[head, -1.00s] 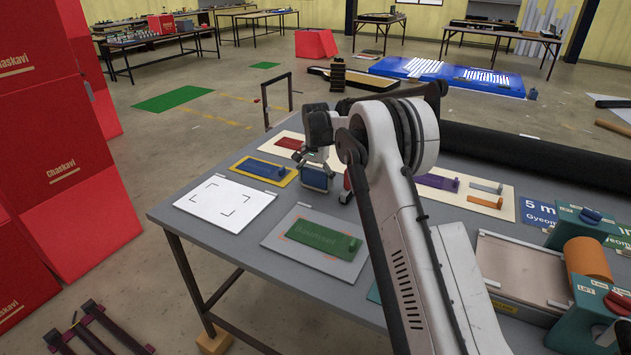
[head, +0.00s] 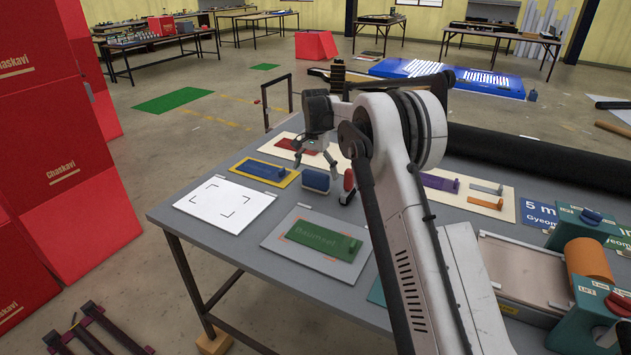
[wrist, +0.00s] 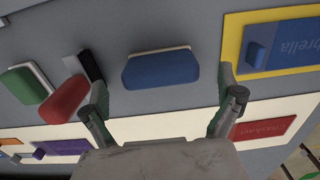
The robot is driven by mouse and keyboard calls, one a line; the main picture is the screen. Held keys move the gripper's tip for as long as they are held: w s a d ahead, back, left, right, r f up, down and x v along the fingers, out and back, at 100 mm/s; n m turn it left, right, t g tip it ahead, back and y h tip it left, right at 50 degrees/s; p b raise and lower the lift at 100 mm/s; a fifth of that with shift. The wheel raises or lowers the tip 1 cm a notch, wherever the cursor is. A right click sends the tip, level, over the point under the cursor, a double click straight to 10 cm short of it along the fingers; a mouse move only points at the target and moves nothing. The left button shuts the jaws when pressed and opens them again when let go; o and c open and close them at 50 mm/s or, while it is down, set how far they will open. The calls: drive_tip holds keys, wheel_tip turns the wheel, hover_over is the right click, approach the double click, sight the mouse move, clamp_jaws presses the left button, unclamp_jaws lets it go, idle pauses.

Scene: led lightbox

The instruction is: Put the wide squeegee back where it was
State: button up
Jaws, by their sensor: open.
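A wide blue block-like piece with a pale edge, which looks like the wide squeegee (head: 316,180), rests on the grey table beside a smaller red piece (head: 349,181). In the wrist view the blue squeegee (wrist: 158,69) lies between and just beyond my fingertips, with the red piece (wrist: 64,100) to its left. My gripper (head: 315,164) is open above and behind the blue squeegee in the head view. Its two fingers (wrist: 162,90) are spread wide in the wrist view, with nothing between them and no visible contact with the squeegee.
A green piece (wrist: 27,83) lies left of the red one in the wrist view. Boards with blue (head: 262,170), green (head: 322,236) and purple (head: 438,182) plates surround the squeegees. A white sheet with corner marks (head: 224,203) lies at the left. A roller machine (head: 525,268) stands right.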

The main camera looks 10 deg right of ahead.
sight(316, 173)
wheel_tip(316, 173, up, 7)
drive_tip(key=shift+f, duration=0.1)
drive_tip(key=shift+s+r, duration=0.2)
drive_tip(key=shift+r, duration=0.45)
drive_tip(key=s+r+n+t, duration=0.2)
drive_tip(key=s+r, duration=0.6)
drive_tip(key=s, duration=0.5)
drive_tip(key=s+r+n+t, duration=0.2)
drive_tip(key=s+r, duration=0.6)
drive_tip(key=s, duration=0.4)
drive_tip(key=s+f+n+t, duration=0.1)
drive_tip(key=s+f, duration=0.4)
drive_tip(key=s, duration=0.8)
drive_tip(key=s+f+n+t, duration=0.2)
drive_tip(key=s+f, duration=0.3)
drive_tip(key=s, duration=0.9)
drive_tip(key=shift+n, duration=0.5)
drive_tip(key=shift+s+f, duration=0.1)
drive_tip(key=shift+f, duration=0.05)
